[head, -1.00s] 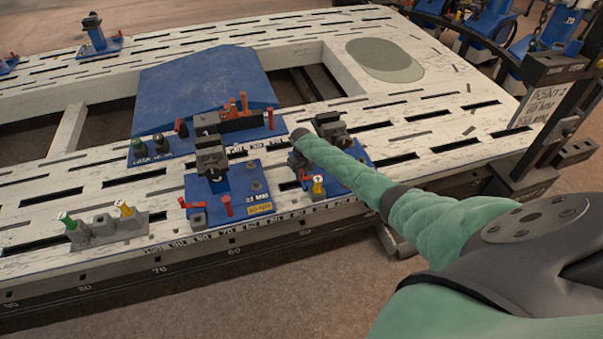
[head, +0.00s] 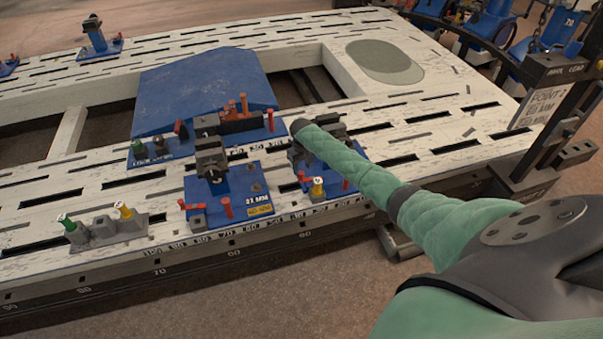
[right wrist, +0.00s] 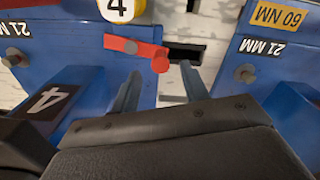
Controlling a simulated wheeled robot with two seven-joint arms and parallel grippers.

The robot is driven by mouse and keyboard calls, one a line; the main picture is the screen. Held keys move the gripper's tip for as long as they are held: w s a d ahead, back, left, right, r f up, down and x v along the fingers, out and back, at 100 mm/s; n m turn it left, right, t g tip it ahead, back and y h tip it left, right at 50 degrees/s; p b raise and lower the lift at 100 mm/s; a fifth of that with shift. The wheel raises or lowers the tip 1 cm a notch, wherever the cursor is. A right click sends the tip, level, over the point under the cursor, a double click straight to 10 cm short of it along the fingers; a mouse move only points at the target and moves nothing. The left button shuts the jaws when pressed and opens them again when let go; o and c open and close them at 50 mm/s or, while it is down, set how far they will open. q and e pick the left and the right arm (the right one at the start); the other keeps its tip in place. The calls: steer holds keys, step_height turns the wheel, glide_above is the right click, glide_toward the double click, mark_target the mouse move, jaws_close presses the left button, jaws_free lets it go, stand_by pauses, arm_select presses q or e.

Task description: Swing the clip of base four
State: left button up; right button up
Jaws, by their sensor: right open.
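Base four is a blue plate (head: 340,188), partly hidden behind my right arm in the head view. Its yellow knob marked 4 (head: 317,187) stands at the front, and it also shows at the top of the right wrist view (right wrist: 117,9). The red clip (right wrist: 133,46) lies across the blue plate's edge in the wrist view, with a round red end post (right wrist: 160,61). My right gripper (right wrist: 161,84) is open, its two fingers apart just short of that red end, with nothing between them. My left gripper is not in view.
A neighbouring blue base (head: 245,190) marked 21 MM stands to the left of base four. A grey block with green and yellow knobs (head: 103,228) is farther left. A black upright post with a sign (head: 545,105) rises at the right.

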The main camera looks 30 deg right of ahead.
steer(key=shift+r, duration=1.3)
